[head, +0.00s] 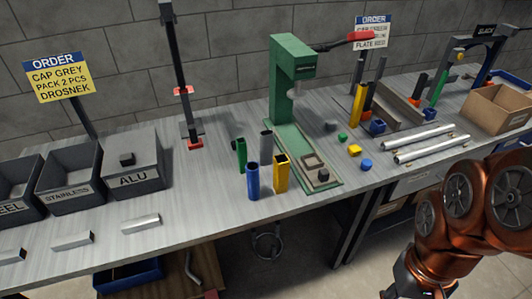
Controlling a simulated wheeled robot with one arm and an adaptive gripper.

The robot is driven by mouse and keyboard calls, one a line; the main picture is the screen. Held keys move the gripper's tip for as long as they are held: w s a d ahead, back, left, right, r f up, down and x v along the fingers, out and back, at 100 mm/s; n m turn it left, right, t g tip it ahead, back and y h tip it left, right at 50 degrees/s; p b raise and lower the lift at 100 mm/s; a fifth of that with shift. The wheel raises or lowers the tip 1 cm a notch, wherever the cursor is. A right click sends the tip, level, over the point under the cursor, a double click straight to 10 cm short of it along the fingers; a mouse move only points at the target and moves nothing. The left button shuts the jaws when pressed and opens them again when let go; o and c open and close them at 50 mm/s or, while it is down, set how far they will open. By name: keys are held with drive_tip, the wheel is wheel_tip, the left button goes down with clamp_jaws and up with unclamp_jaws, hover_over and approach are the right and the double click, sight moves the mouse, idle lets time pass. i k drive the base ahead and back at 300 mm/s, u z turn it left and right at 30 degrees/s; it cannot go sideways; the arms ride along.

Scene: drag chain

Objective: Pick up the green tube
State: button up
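A green tube (241,155) stands upright on the grey workbench (205,200), left of the green press. It is a hollow tube with an open dark top, in a close group with a blue tube (253,183), a yellow tube (282,176) and a grey tube (266,145). The blue tube is in front and the grey tube is to the right. Another slim green piece (438,88) leans at the far right end of the bench. My copper arm is at the lower right, off the bench's front edge; my gripper's fingers are not visible.
A green press (294,80) with a red handle (361,36) stands behind the group. Small green, yellow and blue blocks lie right of it. Dark bins (135,180) are at left, silver bars (430,147) and a cardboard box (495,110) at right. The front-middle bench is clear.

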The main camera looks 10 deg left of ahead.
sight(242, 156)
drive_tip(key=u, duration=0.5)
drive_tip(key=k, duration=0.6)
drive_tip(key=u, duration=0.9)
drive_tip(key=i, duration=0.7)
drive_tip(key=u, duration=0.9)
drive_tip(key=i, duration=0.6)
drive_tip(key=u, duration=0.3)
